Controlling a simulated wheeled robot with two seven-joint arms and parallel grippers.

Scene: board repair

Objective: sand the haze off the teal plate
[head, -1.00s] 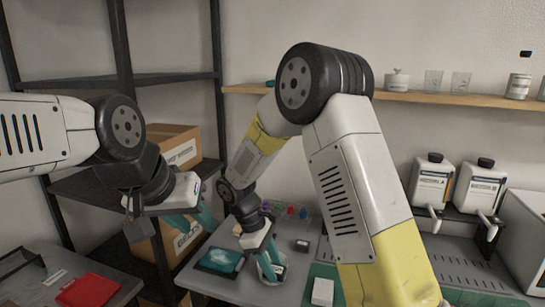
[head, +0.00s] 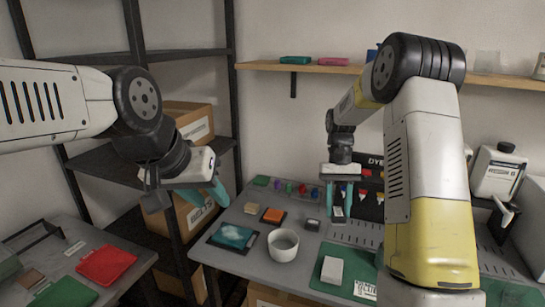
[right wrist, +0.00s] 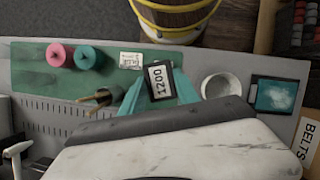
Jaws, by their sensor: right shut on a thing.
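The teal plate (head: 233,235) lies on a dark holder on the grey table, with a pale hazy patch on it. It also shows in the right wrist view (right wrist: 276,96). My right gripper (head: 339,204) is raised over the table, right of the plate and the white bowl (head: 283,244). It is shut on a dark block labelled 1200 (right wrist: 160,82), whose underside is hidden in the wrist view. My left gripper (head: 208,194) hangs in the air left of the plate; its teal fingers look apart and empty.
A tan block (head: 252,208), an orange block (head: 272,215) and a small dark item (head: 312,225) lie behind the bowl. Shelving with boxes stands behind my left arm.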

